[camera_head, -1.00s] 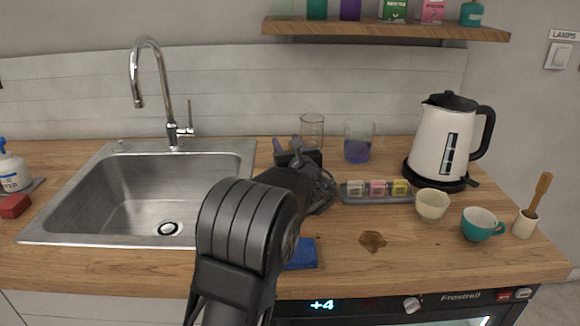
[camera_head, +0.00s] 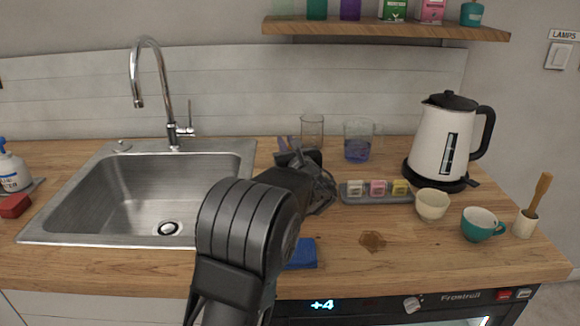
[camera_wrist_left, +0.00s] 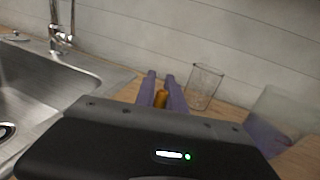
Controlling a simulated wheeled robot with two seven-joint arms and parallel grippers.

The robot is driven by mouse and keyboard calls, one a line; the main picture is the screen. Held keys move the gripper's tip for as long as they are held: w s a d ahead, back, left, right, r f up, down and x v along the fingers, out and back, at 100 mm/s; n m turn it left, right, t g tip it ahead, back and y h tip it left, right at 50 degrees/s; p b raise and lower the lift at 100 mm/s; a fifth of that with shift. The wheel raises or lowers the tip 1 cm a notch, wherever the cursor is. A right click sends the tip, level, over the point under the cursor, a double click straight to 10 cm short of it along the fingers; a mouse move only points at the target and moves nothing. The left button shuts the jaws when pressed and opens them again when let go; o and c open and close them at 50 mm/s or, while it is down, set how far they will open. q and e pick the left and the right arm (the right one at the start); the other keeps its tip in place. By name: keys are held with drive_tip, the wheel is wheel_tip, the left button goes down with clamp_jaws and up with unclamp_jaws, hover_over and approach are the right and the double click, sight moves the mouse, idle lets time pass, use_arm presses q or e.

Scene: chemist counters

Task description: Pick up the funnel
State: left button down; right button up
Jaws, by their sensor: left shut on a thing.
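My left gripper (camera_head: 288,143) is at the back of the counter, left of a clear glass beaker. In the left wrist view its two purple fingers (camera_wrist_left: 160,76) are close together, shut on a small orange-brown piece, the funnel (camera_wrist_left: 161,98). Only this part of the funnel shows; the rest is hidden behind the gripper body. In the head view the arm and gripper hide the funnel. My right gripper is not in view.
The clear beaker (camera_head: 312,131) and a jug with purple liquid (camera_head: 357,149) stand close on the right. The sink (camera_head: 75,198) is on the left. A kettle (camera_head: 440,140), a bowl (camera_head: 432,206) and a teal cup (camera_head: 478,226) are farther right.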

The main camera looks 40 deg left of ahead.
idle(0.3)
use_arm(q)
wheel_tip(320, 180, up, 10)
drive_tip(key=p, duration=0.1)
drive_tip(key=shift+p, duration=0.4)
idle(0.5)
